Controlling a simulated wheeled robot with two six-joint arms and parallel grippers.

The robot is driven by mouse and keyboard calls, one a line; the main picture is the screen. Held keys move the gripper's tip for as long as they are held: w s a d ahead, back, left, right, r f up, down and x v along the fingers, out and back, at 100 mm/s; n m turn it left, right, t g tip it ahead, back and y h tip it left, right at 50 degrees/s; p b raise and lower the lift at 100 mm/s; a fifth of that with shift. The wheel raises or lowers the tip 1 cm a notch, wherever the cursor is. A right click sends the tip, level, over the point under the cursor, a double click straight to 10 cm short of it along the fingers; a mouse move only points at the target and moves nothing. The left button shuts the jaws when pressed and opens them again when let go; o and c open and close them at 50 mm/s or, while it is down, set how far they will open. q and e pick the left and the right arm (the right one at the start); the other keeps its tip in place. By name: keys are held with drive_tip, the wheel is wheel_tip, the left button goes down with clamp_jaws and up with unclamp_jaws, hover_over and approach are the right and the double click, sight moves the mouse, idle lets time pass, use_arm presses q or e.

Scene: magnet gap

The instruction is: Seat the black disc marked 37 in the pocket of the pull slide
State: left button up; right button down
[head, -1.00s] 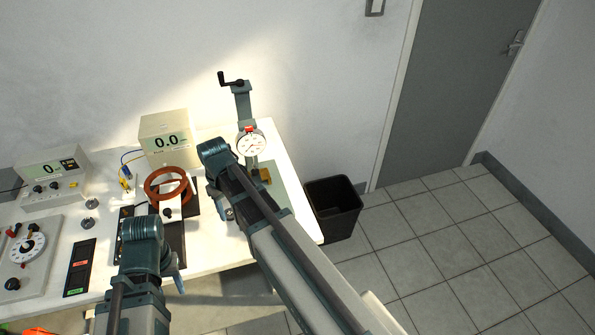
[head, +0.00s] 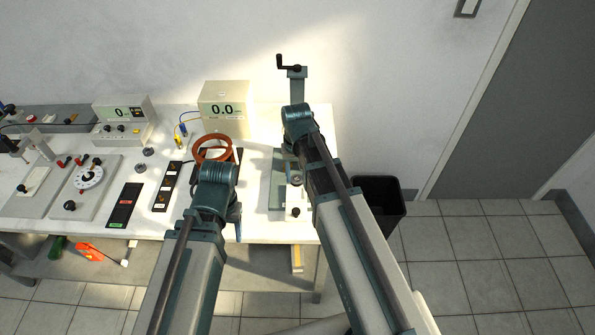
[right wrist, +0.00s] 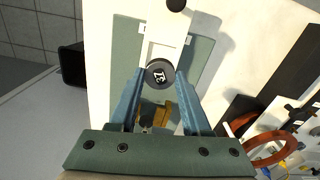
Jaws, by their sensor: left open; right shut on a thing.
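The black disc (right wrist: 160,73) with white marking, seen turned round, is between the fingertips of my right gripper (right wrist: 160,80), which is shut on it. In the right wrist view the disc appears over the near end of the white pull slide (right wrist: 163,38); I cannot tell whether it touches. The pocket is not visible. The slide has a black knob and shows in the head view (head: 294,199) beside my right arm. My left gripper (head: 236,220) is at the bench's front edge, mostly hidden by its own wrist.
The green base plate (right wrist: 127,60) lies around the slide, with a brass-coloured block (right wrist: 155,113) nearer my right gripper's palm. A red-brown coil ring (head: 212,148) and a meter box (head: 224,108) stand to the left. A black bin (head: 380,198) is off the bench's right end.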

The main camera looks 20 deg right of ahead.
sight(296, 193)
idle(0.3)
drive_tip(key=shift+f+b, duration=2.85)
drive_tip(key=shift+f, duration=0.2)
drive_tip(key=shift+c, duration=1.4)
unclamp_jaws()
drive_tip(key=c, duration=0.5)
drive_tip(key=shift+r, duration=0.1)
wheel_tip(296, 193, up, 5)
drive_tip(key=p, duration=0.4)
drive_tip(key=shift+f, duration=0.3)
